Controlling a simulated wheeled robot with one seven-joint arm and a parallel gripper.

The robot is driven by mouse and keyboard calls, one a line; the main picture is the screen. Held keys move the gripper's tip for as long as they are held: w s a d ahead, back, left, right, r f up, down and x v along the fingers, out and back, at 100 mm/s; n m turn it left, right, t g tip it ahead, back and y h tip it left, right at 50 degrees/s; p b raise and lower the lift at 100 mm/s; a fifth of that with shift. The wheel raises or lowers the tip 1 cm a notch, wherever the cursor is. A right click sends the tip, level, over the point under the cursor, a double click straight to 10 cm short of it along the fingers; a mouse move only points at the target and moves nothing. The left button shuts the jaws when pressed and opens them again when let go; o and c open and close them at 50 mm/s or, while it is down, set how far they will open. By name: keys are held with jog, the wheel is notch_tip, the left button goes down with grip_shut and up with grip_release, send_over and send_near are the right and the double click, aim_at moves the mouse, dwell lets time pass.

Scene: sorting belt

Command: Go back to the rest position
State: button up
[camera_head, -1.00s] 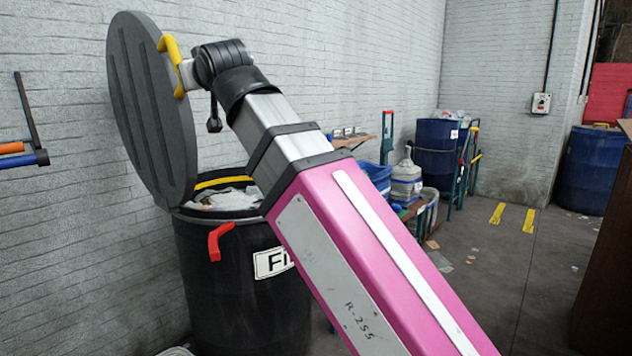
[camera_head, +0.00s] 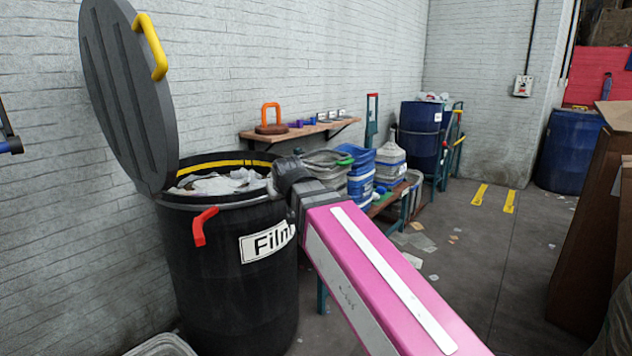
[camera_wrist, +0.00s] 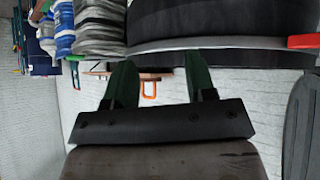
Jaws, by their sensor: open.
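My gripper (camera_wrist: 160,85) shows in the wrist view with its two green fingers spread apart and nothing between them. In the head view my pink arm reaches up from the lower right, and its end is hidden behind the wrist beside the drum's right rim. The black drum (camera_head: 225,285) labelled "Film" stands at the left, with pale film inside. Its round grey lid (camera_head: 118,90) stands open and upright at the back left, and its yellow handle (camera_head: 150,45) is clear of my gripper. A red handle (camera_head: 203,226) sits on the drum's front.
A wall shelf (camera_head: 300,131) holds an orange-handled item (camera_head: 270,116) and small pieces. Blue and grey containers (camera_head: 360,175) stand behind my arm. Blue drums (camera_head: 422,140) stand farther back. A brown board or box (camera_head: 590,230) is at the right. The floor between has scattered scraps.

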jog(key=s+d+f+m+g+h, duration=0.1)
jog(key=s+d+f+g, duration=0.2)
jog(key=d+f, duration=0.6)
jog(key=s+d+f+m+g, duration=0.2)
jog(key=d+f, duration=0.8)
jog(key=f, duration=0.5)
jog(key=s+d+f+m+g+h, duration=0.1)
jog(key=s+d+f, duration=0.4)
jog(key=d+f, duration=0.5)
notch_tip(320, 180, down, 2)
jog(key=m+g, duration=0.1)
jog(key=g, duration=0.1)
jog(key=shift+d+f+g+h, duration=0.2)
jog(key=shift+g+h, duration=0.1)
jog(key=shift+g, duration=0.1)
